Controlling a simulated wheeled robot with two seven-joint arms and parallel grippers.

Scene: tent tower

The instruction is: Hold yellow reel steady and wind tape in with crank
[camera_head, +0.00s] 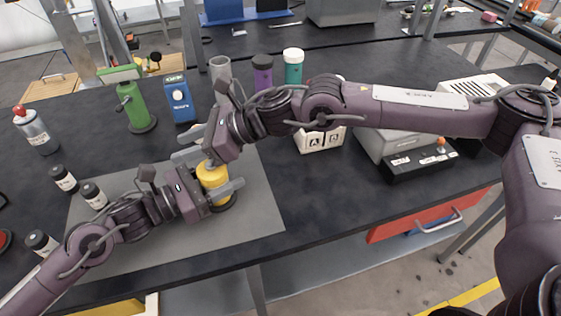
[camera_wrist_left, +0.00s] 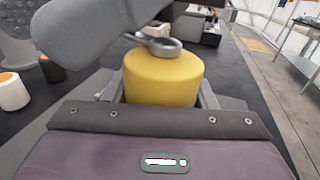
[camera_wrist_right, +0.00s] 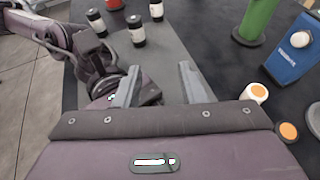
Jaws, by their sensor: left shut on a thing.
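The yellow reel (camera_head: 212,176) stands upright on the grey mat on a dark round base. My left gripper (camera_head: 222,188) is shut around its sides, with the reel between its fingers in the left wrist view (camera_wrist_left: 162,80). A grey metal ring (camera_wrist_left: 165,47) of the crank shows on top of the reel; the rest of the crank is hidden. My right gripper (camera_head: 184,145) is just above and behind the reel, and a grey finger of it crosses the left wrist view. Its fingers are apart in the right wrist view (camera_wrist_right: 160,75), with no crank visible between them.
Small containers with orange tops (camera_wrist_right: 256,92) (camera_wrist_right: 288,131) stand near my right gripper. A green stand (camera_head: 136,108) and a blue box (camera_head: 179,98) are behind the grey mat (camera_head: 255,215). The mat's front right is clear.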

